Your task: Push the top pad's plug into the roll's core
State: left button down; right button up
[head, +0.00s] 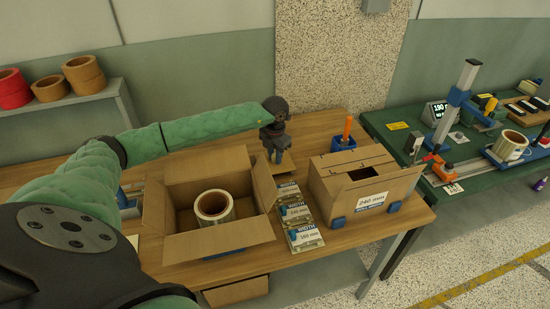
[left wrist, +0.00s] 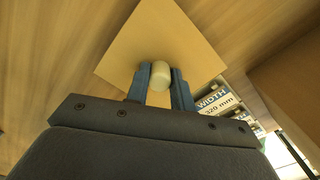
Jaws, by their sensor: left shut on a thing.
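My left gripper (head: 277,155) is shut on the top pad's pale plug (left wrist: 160,75), which sits between its blue fingers in the left wrist view. The top pad (left wrist: 168,32) is a square tan sheet around the plug; in the head view it is mostly hidden below the gripper. The roll (head: 213,205) stands upright in an open cardboard box (head: 217,245), its core facing up. The gripper is behind and to the right of this box, apart from the roll. My right gripper is not in view.
Stacked width-labelled packs (head: 300,225) lie right of the open box. The green bench (head: 480,170) is at the right.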

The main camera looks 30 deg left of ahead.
pick_arm(q)
jog(key=shift+r, duration=0.7)
jog(key=shift+r+p, duration=0.5)
jog(key=shift+r, duration=0.8)
jog(key=shift+w+r, duration=0.1)
jog(key=shift+r, duration=0.05)
jog(key=shift+r, duration=0.35)
